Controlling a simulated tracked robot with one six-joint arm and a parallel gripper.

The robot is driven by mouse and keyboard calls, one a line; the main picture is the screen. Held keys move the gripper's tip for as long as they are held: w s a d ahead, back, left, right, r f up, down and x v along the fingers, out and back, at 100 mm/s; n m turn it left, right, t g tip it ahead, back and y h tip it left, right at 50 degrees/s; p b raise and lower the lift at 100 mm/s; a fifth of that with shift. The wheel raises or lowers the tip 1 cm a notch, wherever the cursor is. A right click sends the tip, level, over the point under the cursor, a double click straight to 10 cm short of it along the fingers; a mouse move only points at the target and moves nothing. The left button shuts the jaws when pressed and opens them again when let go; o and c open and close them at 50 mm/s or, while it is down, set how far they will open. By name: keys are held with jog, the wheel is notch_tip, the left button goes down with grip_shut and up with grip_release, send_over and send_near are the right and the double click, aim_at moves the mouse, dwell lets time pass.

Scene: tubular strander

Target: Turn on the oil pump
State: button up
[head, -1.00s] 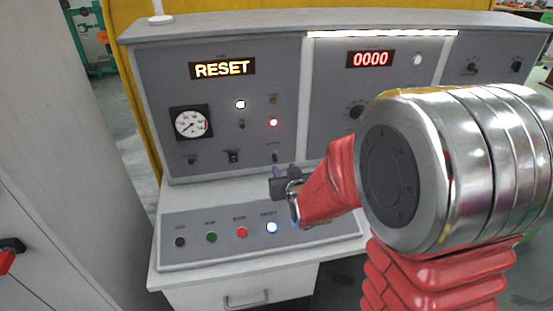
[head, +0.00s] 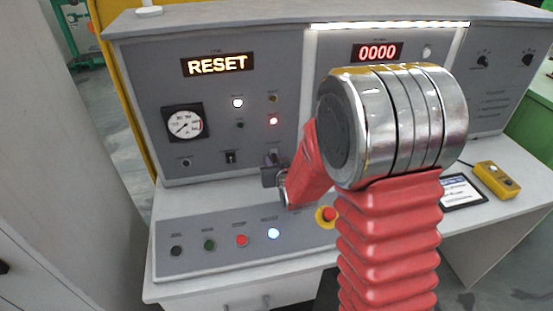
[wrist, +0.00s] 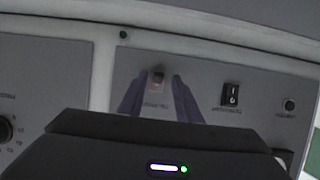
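The upright grey panel carries a small toggle switch (wrist: 158,76) under my gripper. Its label is too blurred to read with certainty as the oil pump's. My gripper (wrist: 158,84) is open, its two bluish fingers pointing at the panel on either side of the toggle; I cannot tell whether they touch it. In the head view my gripper (head: 272,168) is at the lower part of the panel and largely hides the toggle. The toggle's position is unclear.
A black rocker switch (wrist: 231,95) and a round knob (wrist: 5,129) flank the toggle. Below, the sloped console holds several buttons, including a lit blue-white one (head: 273,233) and a red emergency stop (head: 327,214). A display (head: 218,65) reads RESET; a gauge (head: 184,123) sits left.

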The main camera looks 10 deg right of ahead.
aim_at(274, 155)
jog(key=shift+d, duration=0.1)
grip_shut()
jog(key=shift+r+g, duration=0.25)
jog(key=shift+g, duration=0.15)
dwell(0.4)
jog(key=shift+w+r+g, duration=0.15)
jog(key=shift+r+g, duration=0.2)
jog(key=shift+g, duration=0.55)
jog(key=shift+w+r+g, duration=0.15)
jog(key=shift+r+g, duration=0.2)
jog(key=shift+g, duration=0.55)
jog(key=shift+w+r+g, duration=0.2)
jog(key=shift+r+g, duration=0.05)
jog(key=shift+g, duration=0.55)
jog(key=shift+w+r+g, duration=0.25)
jog(key=shift+g, duration=0.55)
jog(key=shift+w+r+g, duration=0.2)
jog(key=shift+r+g, duration=0.05)
jog(key=shift+g, duration=0.55)
grip_release()
